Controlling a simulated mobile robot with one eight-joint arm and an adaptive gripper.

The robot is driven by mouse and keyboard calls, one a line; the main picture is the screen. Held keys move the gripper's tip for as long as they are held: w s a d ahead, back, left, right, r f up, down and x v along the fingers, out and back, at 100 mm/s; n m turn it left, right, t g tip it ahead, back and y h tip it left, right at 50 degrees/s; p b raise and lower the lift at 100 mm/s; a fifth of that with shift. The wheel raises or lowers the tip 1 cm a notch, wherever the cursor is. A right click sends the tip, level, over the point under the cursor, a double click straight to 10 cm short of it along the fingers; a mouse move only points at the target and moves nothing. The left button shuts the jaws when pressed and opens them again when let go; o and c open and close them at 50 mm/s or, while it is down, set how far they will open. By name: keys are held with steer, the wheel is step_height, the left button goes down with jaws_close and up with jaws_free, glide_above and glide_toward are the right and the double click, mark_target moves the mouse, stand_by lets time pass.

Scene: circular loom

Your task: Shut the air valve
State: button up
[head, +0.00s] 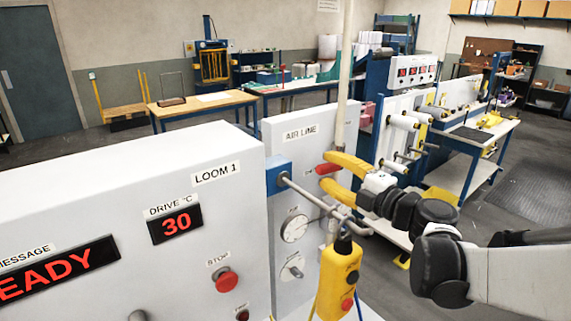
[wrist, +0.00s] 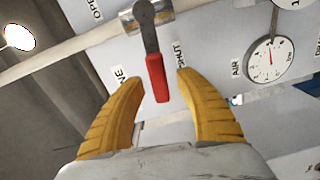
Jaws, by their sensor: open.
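The air valve's red lever grip (wrist: 157,78) shows in the wrist view, on a grey metal arm fixed to a valve body on the pale pipe (wrist: 75,45). The lever lies across the pipe, its grip close to the SHUT label (wrist: 178,53); the OPEN label (wrist: 97,8) is partly cut off at the top. My gripper (wrist: 158,84) is open, with one yellow finger on each side of the grip and visible gaps between. In the head view the red grip (head: 326,169) shows between the fingertips of my gripper (head: 328,172), beneath the AIR LINE label (head: 301,133).
An air gauge (head: 294,228) sits on the panel below the valve; it also shows in the wrist view (wrist: 270,60). A grey bar (head: 315,198) juts out below my gripper. A yellow pendant (head: 338,280) hangs in front. The LOOM 1 cabinet (head: 120,200) stands left.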

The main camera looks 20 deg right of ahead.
steer(key=v, duration=1.1)
steer(key=shift+c, duration=0.5)
